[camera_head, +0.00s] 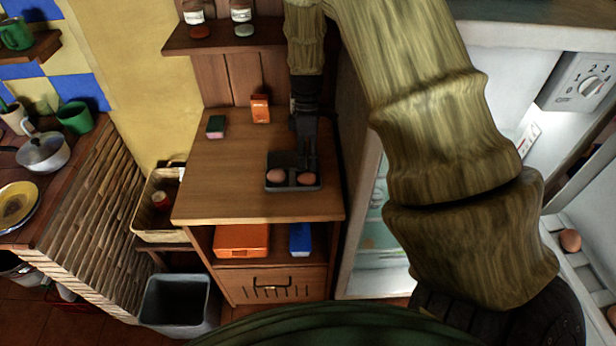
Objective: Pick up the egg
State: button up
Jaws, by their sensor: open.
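Two brown eggs sit in a small dark tray (292,188) near the front edge of the wooden counter. The left egg (276,176) shows clearly. The right egg (306,178) lies just below the fingers. My gripper (303,160) points down over the tray, close above or beside the right egg. It is open, with no egg seen held in it. Whether a finger touches the right egg cannot be told. A further egg (570,240) sits in the open fridge's door rack at the far right.
The wooden counter (225,180) is clear left of the tray. The open fridge (372,225) stands close on the right. A shelf with jars (225,38) hangs behind.

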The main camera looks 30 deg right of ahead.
aim_at(307, 173)
jog(key=shift+p+x, duration=0.9)
jog(key=shift+x, duration=0.25)
jog(key=shift+p+x, duration=0.45)
jog(key=shift+x, duration=1)
jog(key=shift+s+a, duration=0.15)
jog(key=c, duration=0.4)
jog(key=shift+c, duration=0.2)
